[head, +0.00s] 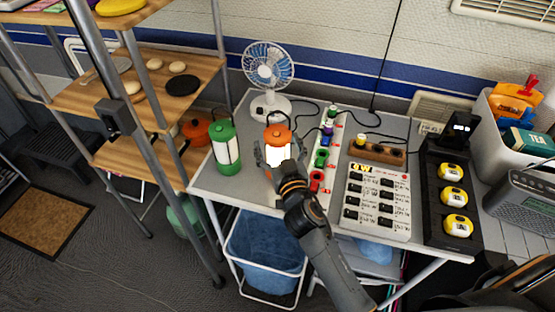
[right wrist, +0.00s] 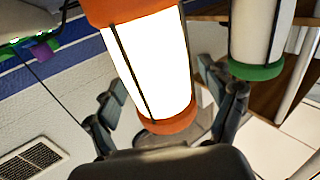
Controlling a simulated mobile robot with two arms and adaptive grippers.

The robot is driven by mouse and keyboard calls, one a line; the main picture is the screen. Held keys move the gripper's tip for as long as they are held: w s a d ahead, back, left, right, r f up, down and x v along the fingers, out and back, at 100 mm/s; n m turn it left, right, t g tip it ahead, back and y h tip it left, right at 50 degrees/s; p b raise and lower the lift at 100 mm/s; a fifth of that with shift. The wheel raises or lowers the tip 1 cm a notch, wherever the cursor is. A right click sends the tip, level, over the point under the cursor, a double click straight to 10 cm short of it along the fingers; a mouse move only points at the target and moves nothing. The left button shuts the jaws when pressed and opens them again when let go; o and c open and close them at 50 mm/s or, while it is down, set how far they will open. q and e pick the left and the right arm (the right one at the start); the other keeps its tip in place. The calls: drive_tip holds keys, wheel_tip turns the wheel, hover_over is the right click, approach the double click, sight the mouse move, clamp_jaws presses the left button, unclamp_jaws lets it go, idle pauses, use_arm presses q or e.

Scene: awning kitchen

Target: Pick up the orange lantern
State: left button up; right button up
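The orange lantern (head: 278,136), with a glowing white body and orange cap and base, stands upright on the grey table in the head view. My right gripper (head: 279,154) is at the lantern, with one finger on either side of it. In the right wrist view the lantern (right wrist: 155,60) fills the middle, between the spread fingers of the gripper (right wrist: 160,100). Small gaps seem to show beside it; contact is not clear. The gripper and wrist hide the lantern's lower part in the head view. My left gripper is not in view.
A green lantern (head: 225,148) stands close on the left, also in the right wrist view (right wrist: 258,35). A fan (head: 268,72) stands behind. A blue bin (head: 266,250) is below the table.

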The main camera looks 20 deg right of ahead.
sight(281, 143)
drive_tip(key=c, duration=1.4)
clamp_jaws()
drive_tip(key=shift+r, duration=0.15)
drive_tip(key=shift+r, duration=0.55)
wheel_tip(281, 143, up, 3)
drive_tip(key=shift+s+f+p, duration=0.15)
drive_tip(key=shift+f+p, duration=0.05)
drive_tip(key=shift+p, duration=0.2)
drive_tip(key=s+r, duration=0.9)
drive_tip(key=s, duration=0.4)
drive_tip(key=shift+s+d, duration=0.2)
drive_tip(key=shift+s, duration=0.15)
